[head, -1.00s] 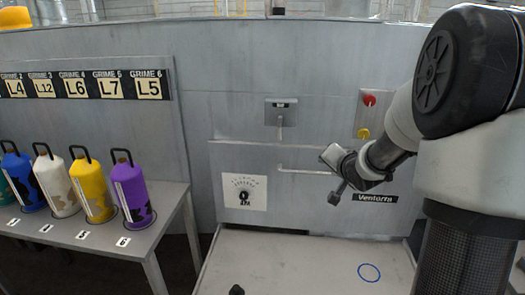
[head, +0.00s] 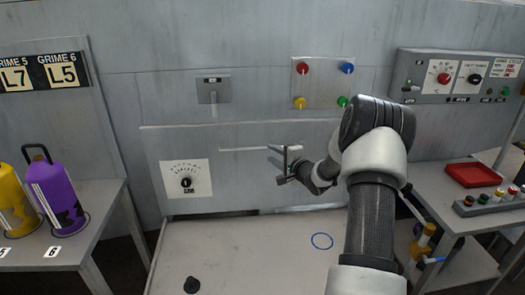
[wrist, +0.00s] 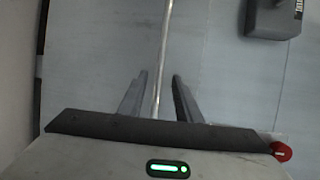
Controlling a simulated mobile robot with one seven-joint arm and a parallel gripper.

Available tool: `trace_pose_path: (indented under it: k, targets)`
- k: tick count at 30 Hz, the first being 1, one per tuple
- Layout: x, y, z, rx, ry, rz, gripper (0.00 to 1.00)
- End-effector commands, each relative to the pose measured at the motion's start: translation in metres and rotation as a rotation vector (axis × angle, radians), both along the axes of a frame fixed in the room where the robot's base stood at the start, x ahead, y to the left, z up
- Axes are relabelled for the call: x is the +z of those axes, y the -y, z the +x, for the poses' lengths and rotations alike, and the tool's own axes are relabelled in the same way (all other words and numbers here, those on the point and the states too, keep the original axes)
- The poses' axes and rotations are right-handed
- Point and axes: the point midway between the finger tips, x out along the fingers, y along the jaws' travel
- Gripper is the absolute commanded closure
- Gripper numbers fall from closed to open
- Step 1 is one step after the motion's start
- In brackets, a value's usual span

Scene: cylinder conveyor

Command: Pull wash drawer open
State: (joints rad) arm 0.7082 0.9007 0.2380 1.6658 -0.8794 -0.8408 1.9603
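The wash drawer's front is probably the wide grey panel (head: 235,185) in the head view, flush with the wall and shut. Its pale horizontal bar handle (head: 240,149) crosses the upper part. My gripper (head: 280,159) is at the right part of this handle. In the wrist view the bar (wrist: 166,40) runs down between the two fingers of my gripper (wrist: 160,98). The fingers are apart, with gaps on both sides of the bar.
A dial plate (head: 187,178) is on the panel's left. A small lever box (head: 213,89) and coloured knobs (head: 321,82) are above. A pale surface (head: 235,250) with a blue ring lies below. Side tables stand left, with bottles (head: 62,200), and right, with a red tray (head: 474,175).

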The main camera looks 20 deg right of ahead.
Motion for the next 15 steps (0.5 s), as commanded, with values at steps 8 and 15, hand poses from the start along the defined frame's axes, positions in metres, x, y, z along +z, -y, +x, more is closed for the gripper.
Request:
trace_pose_path:
  k: [8,15]
  targets:
    - [-0.011,-0.008,0.056,0.001,0.001,-0.002,0.69]
    - [-0.016,-0.01,0.08,0.0,-0.001,0.0,0.69]
